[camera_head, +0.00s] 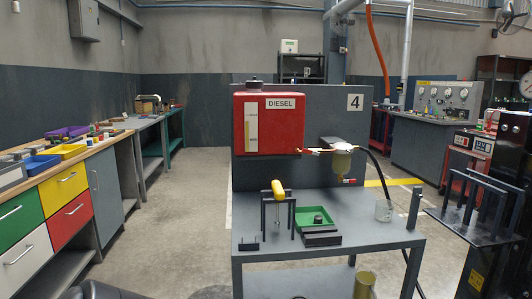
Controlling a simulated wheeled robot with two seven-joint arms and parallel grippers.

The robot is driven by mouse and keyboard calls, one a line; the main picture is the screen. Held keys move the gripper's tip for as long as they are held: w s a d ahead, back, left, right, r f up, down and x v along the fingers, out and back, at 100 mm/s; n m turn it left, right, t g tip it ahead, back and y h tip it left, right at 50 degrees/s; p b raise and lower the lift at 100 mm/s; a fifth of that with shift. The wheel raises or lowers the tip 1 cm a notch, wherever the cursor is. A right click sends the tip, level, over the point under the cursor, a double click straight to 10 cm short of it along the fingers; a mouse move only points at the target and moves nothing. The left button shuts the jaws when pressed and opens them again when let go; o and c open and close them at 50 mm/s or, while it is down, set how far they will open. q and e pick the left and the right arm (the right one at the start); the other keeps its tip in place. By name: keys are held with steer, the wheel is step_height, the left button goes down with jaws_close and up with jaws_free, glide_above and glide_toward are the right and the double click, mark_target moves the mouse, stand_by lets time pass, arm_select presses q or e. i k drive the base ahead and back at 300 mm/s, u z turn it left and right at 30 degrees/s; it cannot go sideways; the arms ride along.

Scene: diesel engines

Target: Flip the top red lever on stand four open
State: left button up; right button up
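Stand four (262,251) is a grey metal bench with an upright back panel (348,138) that bears a "4" plate (355,102). A red DIESEL tank (285,141) is mounted on the panel. The top red lever (299,151) is small and sits by the tank's lower right corner, on the line to the fuel filter (342,160). Its exact angle is too small to tell. A second red lever (349,181) sits below the filter. Neither of my grippers is in view.
On the bench are a black frame with a yellow part (278,189), a green tray (314,217) and a clear beaker (383,210). A brass-coloured container (364,285) is below. A drawer workbench (66,207) stands left. Floor between it and stand four is clear.

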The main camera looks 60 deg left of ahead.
mark_target(310, 152)
steer(key=u, duration=1.5)
